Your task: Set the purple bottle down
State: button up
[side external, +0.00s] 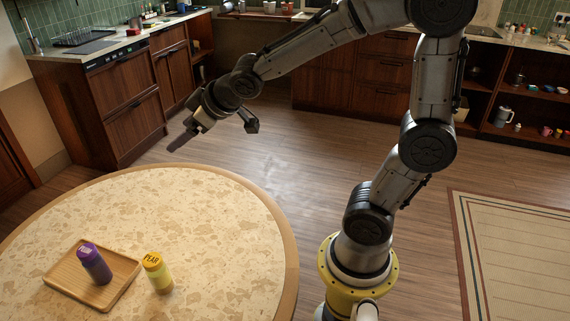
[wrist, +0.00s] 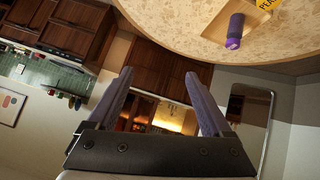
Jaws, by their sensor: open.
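The purple bottle (side external: 94,263) stands upright on a wooden tray (side external: 63,282) on the round table, in the side external view. It also shows near the top of the wrist view (wrist: 234,31). A yellow bottle (side external: 158,273) with a lid marked "PEAR" stands on the table just right of the tray. My gripper (side external: 186,141) is raised beyond the table's far edge, well away from both bottles. In the wrist view its two fingers (wrist: 165,88) are spread wide with nothing between them.
The round speckled table (side external: 190,210) has a wide clear area behind and right of the tray. Wooden cabinets with a counter (side external: 120,47) stand at the back left. Open shelves (side external: 510,90) are at the back right, and a rug (side external: 515,260) lies on the floor.

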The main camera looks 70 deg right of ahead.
jog(key=s+a+f+m+g+y, duration=0.1)
jog(key=s+a+m+g, duration=0.1)
jog(key=s, duration=2.1)
jog(key=shift+s+a+f+g, duration=0.2)
jog(key=shift+a+g, duration=0.45)
jog(key=shift+g, duration=0.55)
